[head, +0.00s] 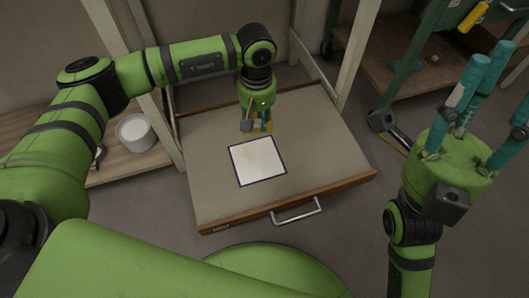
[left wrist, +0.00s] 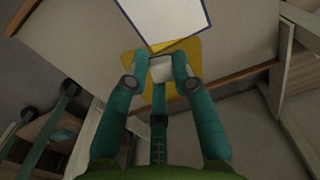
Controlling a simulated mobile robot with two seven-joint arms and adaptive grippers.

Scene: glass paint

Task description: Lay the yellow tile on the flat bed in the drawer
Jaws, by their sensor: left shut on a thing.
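The yellow tile (head: 266,128) is at the back middle of the open drawer (head: 215,190), mostly hidden by my left gripper in the head view. It also shows in the left wrist view (left wrist: 205,57), with a small pale block (left wrist: 162,70) between the fingers. My left gripper (head: 259,124) points down and is shut on the tile, apparently by that block. A white square with a dark blue border (head: 257,161) lies flat in the drawer, just in front of the tile. Whether the tile touches the drawer surface I cannot tell. My right gripper (head: 490,80) points up, fingers spread, empty.
A white pot (head: 136,132) stands on the wooden shelf left of the drawer. The drawer has a metal front handle (head: 297,211). Pale frame posts flank the drawer. A green cart (head: 415,50) is at back right. The drawer surface around the white square is clear.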

